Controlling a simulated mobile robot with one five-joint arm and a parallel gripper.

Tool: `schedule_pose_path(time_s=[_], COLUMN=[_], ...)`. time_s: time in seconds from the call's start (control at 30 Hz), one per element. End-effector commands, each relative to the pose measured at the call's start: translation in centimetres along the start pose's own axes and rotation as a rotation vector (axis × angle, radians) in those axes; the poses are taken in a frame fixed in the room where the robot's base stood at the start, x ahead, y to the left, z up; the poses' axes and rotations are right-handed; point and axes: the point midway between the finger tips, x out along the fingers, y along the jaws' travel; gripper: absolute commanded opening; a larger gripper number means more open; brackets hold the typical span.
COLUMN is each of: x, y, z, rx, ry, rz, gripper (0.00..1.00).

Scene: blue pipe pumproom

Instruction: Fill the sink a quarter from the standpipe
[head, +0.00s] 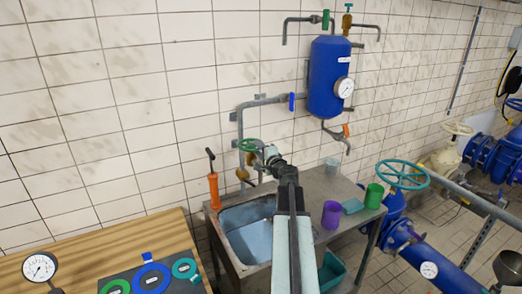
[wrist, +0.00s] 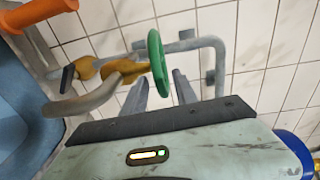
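The sink (head: 229,214) is a metal basin in the bench with a light blue inside; I cannot tell whether that is water. Part of it shows at the left of the wrist view (wrist: 22,105). The standpipe's green handwheel (head: 248,145) sits on a brass valve with a grey spout, behind the sink at the wall. In the wrist view the green handwheel (wrist: 157,67) is seen nearly edge-on, with the brass valve body (wrist: 120,70) to its left. My gripper (wrist: 164,88) is open, its two fingers apart around the wheel's lower edge; contact is unclear.
An orange hand pump (head: 213,188) stands at the sink's left. Purple (head: 331,214) and green (head: 374,195) cups stand on the bench right of the sink. A blue tank (head: 328,78) hangs above. A wooden table (head: 90,258) is at the left front.

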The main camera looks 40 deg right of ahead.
Motion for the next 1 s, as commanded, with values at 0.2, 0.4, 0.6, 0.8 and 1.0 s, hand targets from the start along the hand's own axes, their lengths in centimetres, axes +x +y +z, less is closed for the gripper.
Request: schedule_pose_path(time_s=[0.2, 0.4, 0.6, 0.8, 1.0], x=[-3.1, -7.1, -8.1, -8.0, -7.8], y=[0.0, 0.0, 0.0, 0.0, 0.0], z=[0.1, 0.0, -0.1, -0.1, 0.3], rx=[0.0, 0.0, 0.0, 0.0, 0.0], ry=[0.002, 0.002, 0.001, 0.001, -0.005], rz=[0.0, 0.0, 0.0, 0.0, 0.0], gripper=[0.34, 0.34, 0.34, 0.34, 0.34])
